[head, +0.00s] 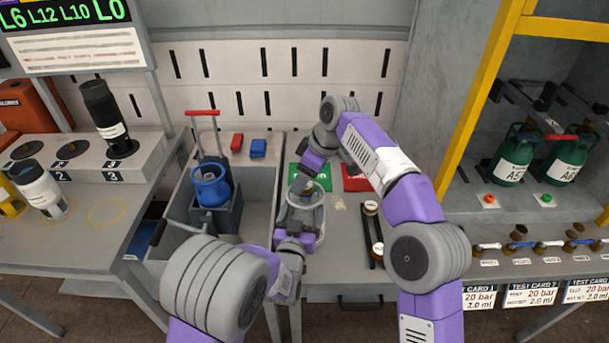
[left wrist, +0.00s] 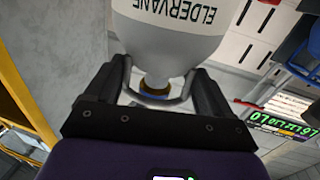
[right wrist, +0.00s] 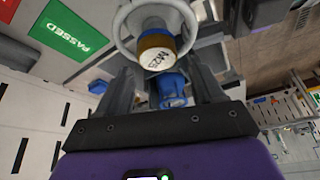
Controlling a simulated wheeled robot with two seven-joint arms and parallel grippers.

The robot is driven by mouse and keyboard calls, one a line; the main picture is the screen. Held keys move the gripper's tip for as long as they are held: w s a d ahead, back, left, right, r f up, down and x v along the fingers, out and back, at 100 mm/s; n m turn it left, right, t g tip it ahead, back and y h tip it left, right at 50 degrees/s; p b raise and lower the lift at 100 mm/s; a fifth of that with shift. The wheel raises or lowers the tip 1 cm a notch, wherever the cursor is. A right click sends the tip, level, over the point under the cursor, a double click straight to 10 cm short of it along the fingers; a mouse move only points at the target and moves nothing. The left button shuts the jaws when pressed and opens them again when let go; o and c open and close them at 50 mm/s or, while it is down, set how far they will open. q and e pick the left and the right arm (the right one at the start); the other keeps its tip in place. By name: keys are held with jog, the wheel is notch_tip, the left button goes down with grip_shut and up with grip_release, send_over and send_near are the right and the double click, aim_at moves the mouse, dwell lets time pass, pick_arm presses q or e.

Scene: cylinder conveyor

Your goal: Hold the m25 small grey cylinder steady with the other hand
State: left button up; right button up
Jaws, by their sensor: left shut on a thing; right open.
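The small grey cylinder (head: 314,214) stands on the middle bench in front of my body. In the left wrist view its pale body (left wrist: 165,38) carries the lettering ELDERVANE. My left gripper (head: 297,237) is shut on it, with one finger on each side of its collar end. My right gripper (head: 309,170) is open at its top, reaching over from the far side. In the right wrist view a brass neck with a pale cap marked M25 (right wrist: 160,55) shows between the spread fingers. Whether they touch it I cannot tell.
A green PASSED pad (head: 322,180) and a red pad (head: 354,180) lie behind the cylinder. A blue cylinder (head: 210,188) sits in a cart to the left. A black rack with round brass-coloured parts (head: 377,249) lies right. Green cylinders (head: 513,158) stand on the right shelf.

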pick_arm(q)
jog(key=shift+f, duration=0.3)
pick_arm(e)
jog(key=shift+f, duration=1.25)
grip_shut()
pick_arm(q)
jog(key=shift+s, duration=0.1)
pick_arm(e)
jog(key=m, duration=0.2)
jog(key=m+t+h, duration=0.1)
jog(key=m, duration=0.2)
jog(key=shift+t, duration=0.3)
pick_arm(q)
jog(key=shift+d, duration=0.1)
pick_arm(e)
jog(key=shift+m, duration=0.4)
